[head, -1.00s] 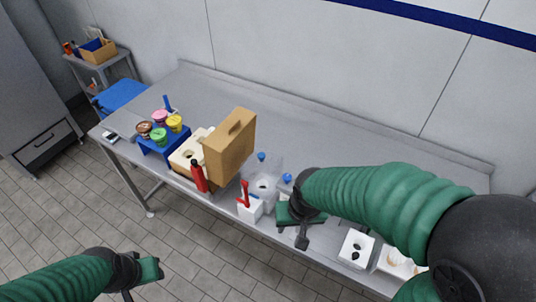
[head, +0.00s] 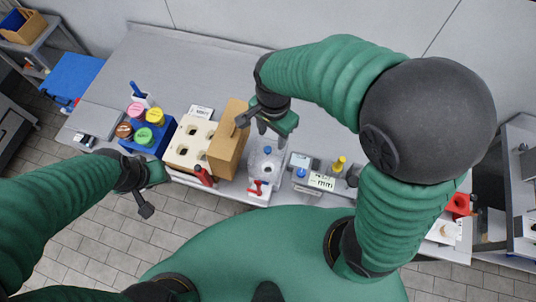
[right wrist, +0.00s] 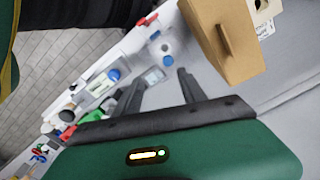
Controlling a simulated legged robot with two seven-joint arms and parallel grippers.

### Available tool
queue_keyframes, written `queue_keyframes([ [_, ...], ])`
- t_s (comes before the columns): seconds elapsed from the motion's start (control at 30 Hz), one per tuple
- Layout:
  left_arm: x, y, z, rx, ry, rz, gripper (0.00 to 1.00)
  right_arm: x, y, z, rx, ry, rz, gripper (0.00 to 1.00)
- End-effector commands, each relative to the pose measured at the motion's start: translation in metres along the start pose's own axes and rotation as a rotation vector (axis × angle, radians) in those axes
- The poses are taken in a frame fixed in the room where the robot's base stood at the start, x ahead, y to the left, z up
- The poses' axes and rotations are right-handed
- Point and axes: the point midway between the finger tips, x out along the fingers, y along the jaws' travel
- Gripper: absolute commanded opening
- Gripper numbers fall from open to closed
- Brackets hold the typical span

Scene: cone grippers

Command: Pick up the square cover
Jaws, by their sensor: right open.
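The square cover is a tan, boxy piece (head: 227,140) with a raised handle. It stands at the right end of a cream block with square holes (head: 190,144). In the right wrist view the cover (right wrist: 222,42) is at the upper right, its handle facing the camera. My right gripper (head: 272,130) is just right of the cover, apart from it. Its two fingers are spread and empty in the right wrist view (right wrist: 160,82). My left gripper (head: 150,190) is off the table's front edge, left of the cover; its jaws are unclear.
A red bottle (head: 204,175) stands in front of the cover. A clear container (head: 266,162) and a white box with a red top (head: 259,190) are below my right gripper. A blue rack with coloured lids (head: 148,138) is at left. The table's back is mostly clear.

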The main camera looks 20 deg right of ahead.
Motion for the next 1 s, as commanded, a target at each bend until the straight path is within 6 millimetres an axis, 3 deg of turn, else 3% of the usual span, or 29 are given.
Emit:
queue_keyframes([
  [0.1,-0.002,0.0,-0.001,0.0,0.0,0.0,0.36,0.03,-0.004,0.0,0.0,0.001,0.011,0.48],
  [0.37,-0.007,0.0,-0.002,0.0,0.0,0.0,0.36,0.06,-0.009,0.002,0.0,0.004,0.011,0.48],
  [0.53,-0.014,0.0,-0.004,0.0,0.001,0.0,0.36,0.09,-0.011,-0.001,0.0,0.003,0.008,0.48],
  [0.83,-0.014,0.0,-0.004,0.0,0.0,0.0,0.36,0.102,-0.011,-0.003,-0.001,0.001,0.002,0.48],
  [1.0,-0.014,0.0,-0.004,0.0,0.0,0.0,0.36,0.102,-0.013,-0.002,-0.002,0.003,0.004,0.26],
])
